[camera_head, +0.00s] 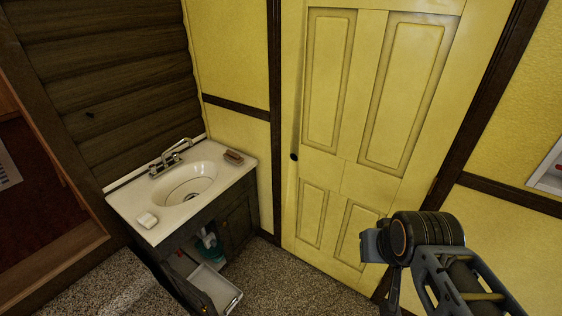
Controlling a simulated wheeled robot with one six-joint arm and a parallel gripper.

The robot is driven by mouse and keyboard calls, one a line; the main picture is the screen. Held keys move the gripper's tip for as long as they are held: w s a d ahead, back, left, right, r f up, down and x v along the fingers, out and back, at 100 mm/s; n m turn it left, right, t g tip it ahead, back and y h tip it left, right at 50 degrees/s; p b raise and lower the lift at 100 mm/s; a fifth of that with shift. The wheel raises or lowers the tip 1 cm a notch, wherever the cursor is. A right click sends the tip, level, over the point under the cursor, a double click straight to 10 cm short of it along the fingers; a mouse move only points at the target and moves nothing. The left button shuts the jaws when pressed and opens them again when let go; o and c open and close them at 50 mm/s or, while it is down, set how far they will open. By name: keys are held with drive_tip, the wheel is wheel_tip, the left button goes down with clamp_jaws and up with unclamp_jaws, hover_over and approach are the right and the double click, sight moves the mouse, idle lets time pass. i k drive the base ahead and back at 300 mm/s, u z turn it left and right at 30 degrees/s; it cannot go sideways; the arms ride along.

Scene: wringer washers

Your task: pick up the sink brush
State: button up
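The sink brush appears to be the small reddish-brown block (233,157) lying on the white sink counter (216,196), at its back right corner beside the basin. It is too small to make out bristles or a handle clearly. My gripper (374,246) is at the lower right, in front of the yellow door and well to the right of the counter. It is apart from the brush. Its fingers are seen at a poor angle, so I cannot tell whether they are open or shut.
A white soap-like item (147,220) sits at the counter's front left. The faucet (170,158) stands behind the basin. Below, the cabinet is open, with a teal bottle (210,246) and a white tray (215,288). A closed yellow door (365,130) stands right of the sink. Speckled floor lies between.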

sight(231, 156)
drive_tip(key=z, duration=0.35)
drive_tip(key=k, duration=0.55)
drive_tip(key=z, duration=0.35)
drive_tip(key=i, duration=1.55)
drive_tip(key=u, duration=1.35)
drive_tip(key=i, duration=0.95)
drive_tip(key=u, duration=1.35)
drive_tip(key=i, duration=0.3)
drive_tip(key=u, duration=0.25)
